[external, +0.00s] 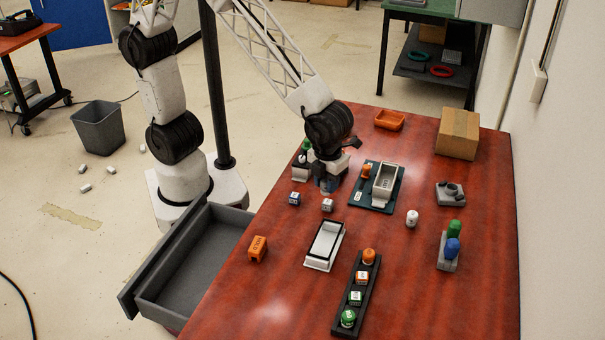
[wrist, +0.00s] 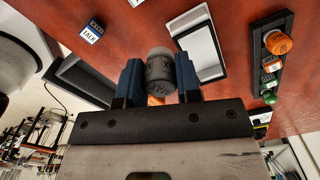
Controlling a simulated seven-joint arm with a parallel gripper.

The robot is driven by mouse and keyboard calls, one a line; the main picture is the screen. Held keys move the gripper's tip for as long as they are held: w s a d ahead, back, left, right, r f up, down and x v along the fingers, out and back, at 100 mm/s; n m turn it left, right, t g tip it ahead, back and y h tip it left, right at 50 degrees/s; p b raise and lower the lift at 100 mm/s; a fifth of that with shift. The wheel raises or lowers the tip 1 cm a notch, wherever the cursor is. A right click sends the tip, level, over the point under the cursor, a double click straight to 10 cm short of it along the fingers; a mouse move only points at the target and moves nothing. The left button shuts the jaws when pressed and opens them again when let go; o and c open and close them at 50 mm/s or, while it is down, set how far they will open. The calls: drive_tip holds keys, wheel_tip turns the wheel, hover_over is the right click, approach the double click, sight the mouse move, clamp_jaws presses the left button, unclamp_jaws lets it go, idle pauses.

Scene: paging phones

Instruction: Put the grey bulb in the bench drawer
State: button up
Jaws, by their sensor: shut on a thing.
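The grey bulb (wrist: 160,68) is a dark grey cylinder with faint marking, held between the two blue fingers of my gripper (wrist: 160,82) in the wrist view. In the external view my gripper (external: 328,184) is over the far left part of the red bench, and the bulb is hard to make out there. The bench drawer (external: 190,262) is pulled open at the bench's left side and looks empty. The gripper is beyond it and to its right. Part of the drawer shows in the wrist view (wrist: 88,88).
Two small blocks (external: 294,199) (external: 327,205) stand near the gripper. An orange block (external: 257,248) lies near the bench edge by the drawer. A white-framed tray (external: 324,245), a dark rack of coloured pieces (external: 346,322) and a dark board (external: 396,199) are on the bench.

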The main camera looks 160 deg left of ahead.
drive_tip(key=s+d+n, duration=0.1)
drive_tip(key=s+d, duration=0.1)
drive_tip(key=d, duration=0.5)
drive_tip(key=s+d+r, duration=0.1)
drive_tip(key=s+d, duration=0.1)
drive_tip(key=d, duration=0.6)
drive_tip(key=shift+s+d+n, duration=0.3)
drive_tip(key=shift+s+n, duration=0.05)
drive_tip(key=shift+n, duration=0.95)
drive_tip(key=s+d, duration=0.2)
drive_tip(key=d, duration=0.1)
drive_tip(key=s+d, duration=0.3)
drive_tip(key=d, duration=0.1)
drive_tip(key=s+d, duration=0.2)
drive_tip(key=d, duration=0.1)
drive_tip(key=shift+s+d+f, duration=0.35)
drive_tip(key=shift+f, duration=0.05)
hover_over(219, 246)
drive_tip(key=shift+n, duration=0.3)
wheel_tip(219, 246, down, 13)
drive_tip(key=shift+w+f, duration=0.1)
drive_tip(key=shift+f, duration=2.85)
drive_tip(key=shift+f, duration=2.05)
drive_tip(key=shift+f, duration=0.15)
